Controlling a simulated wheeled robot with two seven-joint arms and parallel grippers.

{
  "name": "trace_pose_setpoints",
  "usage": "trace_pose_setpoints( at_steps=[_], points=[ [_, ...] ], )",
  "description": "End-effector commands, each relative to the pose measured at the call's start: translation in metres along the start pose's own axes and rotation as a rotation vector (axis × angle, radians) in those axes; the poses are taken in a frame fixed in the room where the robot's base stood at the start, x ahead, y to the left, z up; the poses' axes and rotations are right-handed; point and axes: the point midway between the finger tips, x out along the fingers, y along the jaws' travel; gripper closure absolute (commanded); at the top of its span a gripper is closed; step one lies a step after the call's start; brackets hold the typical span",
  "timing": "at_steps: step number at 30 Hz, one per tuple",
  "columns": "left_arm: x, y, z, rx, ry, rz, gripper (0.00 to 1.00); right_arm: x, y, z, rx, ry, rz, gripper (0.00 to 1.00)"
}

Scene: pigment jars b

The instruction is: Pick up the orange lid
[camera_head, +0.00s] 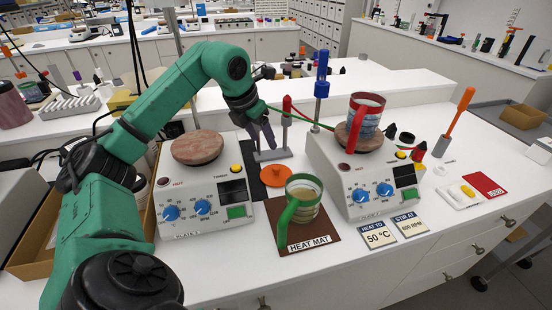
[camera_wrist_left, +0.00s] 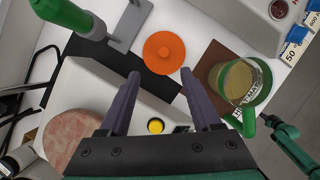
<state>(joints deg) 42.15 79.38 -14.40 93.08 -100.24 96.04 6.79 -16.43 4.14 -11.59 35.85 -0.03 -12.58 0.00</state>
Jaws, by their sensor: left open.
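The orange lid (camera_head: 276,175) is a round disc with a small knob on top. It lies between the left hotplate (camera_head: 172,222) and the green-handled mug (camera_head: 304,208), partly over a dark strip. My left gripper (camera_head: 264,146) points down above and behind the lid, with its fingers apart. In the left wrist view the lid (camera_wrist_left: 164,53) sits just beyond the spread fingertips (camera_wrist_left: 160,75), with nothing between them. The lid is fully visible there.
The mug stands on a brown heat mat (camera_head: 318,240) close to the lid's right. A grey stand base (camera_head: 273,155) lies behind it. A second hotplate (camera_head: 352,180) carries a red-handled mug (camera_head: 366,115). The front right of the bench has free room around cards.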

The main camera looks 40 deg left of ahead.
Motion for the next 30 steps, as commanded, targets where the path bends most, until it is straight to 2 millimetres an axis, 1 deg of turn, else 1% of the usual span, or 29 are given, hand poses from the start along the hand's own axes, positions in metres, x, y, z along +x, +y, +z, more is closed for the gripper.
trace_pose_setpoints(
  at_steps=[2,3,5,6,10,13,17,19,21,24,29,30],
  points=[
    [0.012,0.000,-0.001,0.001,0.004,-0.001,0.35,0.000,0.001,0.001,0.000,-0.002,0.002,1.00],
    [0.021,-0.001,-0.001,0.000,0.005,-0.002,0.35,0.000,0.002,0.004,-0.001,-0.006,0.003,1.00],
    [0.036,-0.001,-0.001,0.000,0.006,-0.004,0.35,-0.003,0.003,0.010,-0.001,-0.016,0.004,1.00],
    [0.047,-0.001,-0.001,0.000,0.007,-0.002,0.35,-0.004,0.004,0.016,-0.001,-0.025,0.005,1.00],
    [0.076,-0.001,0.000,-0.002,0.005,-0.004,0.35,-0.013,0.008,0.027,-0.001,-0.045,0.011,1.00],
    [0.089,0.000,0.000,0.000,0.003,-0.002,0.35,-0.015,0.010,0.025,-0.002,-0.043,0.013,1.00],
    [0.107,0.000,-0.002,-0.001,0.006,-0.003,0.35,-0.026,0.010,0.013,-0.001,-0.024,0.013,1.00],
    [0.121,0.001,-0.003,-0.001,0.005,-0.004,0.35,-0.034,0.008,0.006,0.000,-0.015,0.010,1.00],
    [0.134,0.001,-0.002,-0.001,0.001,-0.004,0.35,-0.035,0.006,0.005,0.001,-0.012,0.007,1.00],
    [0.143,0.002,-0.003,0.000,0.000,-0.001,0.35,-0.035,0.002,0.005,0.002,-0.012,0.002,1.00],
    [0.144,0.002,-0.003,0.001,0.000,0.000,0.35,-0.033,0.000,0.006,0.002,-0.014,-0.001,1.00],
    [0.144,0.002,-0.003,0.001,0.000,0.000,0.51,-0.033,0.000,0.006,0.002,-0.015,-0.001,1.00]
  ],
)
